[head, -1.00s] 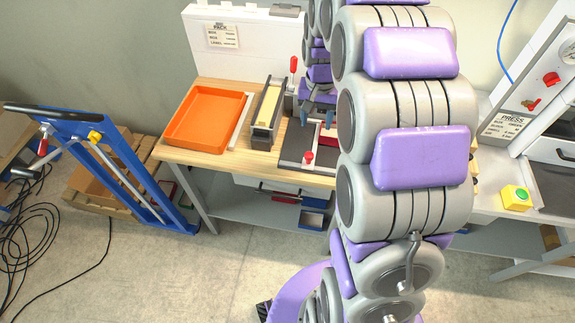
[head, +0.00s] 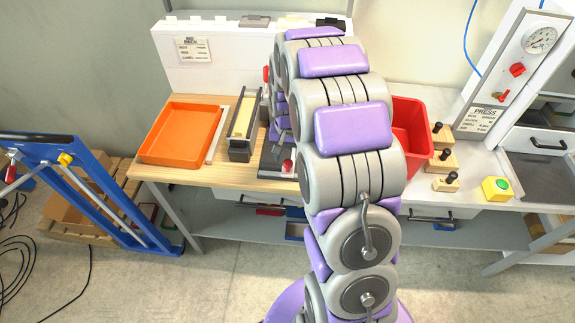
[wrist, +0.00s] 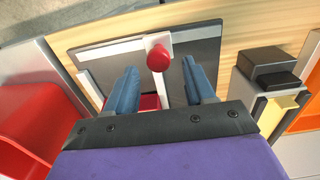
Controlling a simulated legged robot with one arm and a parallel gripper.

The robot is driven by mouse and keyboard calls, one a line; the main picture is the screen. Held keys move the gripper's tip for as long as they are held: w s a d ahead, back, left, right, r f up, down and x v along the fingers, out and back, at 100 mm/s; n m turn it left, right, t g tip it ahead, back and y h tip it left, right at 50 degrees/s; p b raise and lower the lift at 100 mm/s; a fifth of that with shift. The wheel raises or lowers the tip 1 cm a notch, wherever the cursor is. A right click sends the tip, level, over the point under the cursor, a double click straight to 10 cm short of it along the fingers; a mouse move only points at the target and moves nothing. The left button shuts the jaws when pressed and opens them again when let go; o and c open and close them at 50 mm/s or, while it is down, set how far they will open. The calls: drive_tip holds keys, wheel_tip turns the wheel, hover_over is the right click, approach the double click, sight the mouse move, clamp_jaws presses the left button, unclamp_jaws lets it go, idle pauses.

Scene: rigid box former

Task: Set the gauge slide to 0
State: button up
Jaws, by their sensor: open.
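The gauge appears to be a dark flat plate (wrist: 205,42) with white bars on the wooden bench; it also shows partly in the head view (head: 270,172). A round red knob (wrist: 158,57) stands on a short white bar (wrist: 158,38) near the plate's edge; the knob also shows in the head view (head: 288,166). A red piece (wrist: 148,102) lies at the bar's other end, partly hidden by my gripper. My gripper (wrist: 160,75) is open and empty over the plate, its blue fingers on either side of the bar. No scale marks or 0 are readable.
In the head view, an orange tray (head: 180,134) and a dark holder with a yellow strip (head: 242,130) stand left of the gauge. A red bin (head: 410,130), several black-knobbed blocks (head: 441,160) and a press (head: 515,75) stand right. My arm hides the bench middle.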

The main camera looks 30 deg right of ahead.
sight(288, 161)
drive_tip(key=shift+d+f+b, duration=0.1)
drive_tip(key=shift+f+b, duration=0.3)
drive_tip(key=shift+f, duration=1.95)
clamp_jaws()
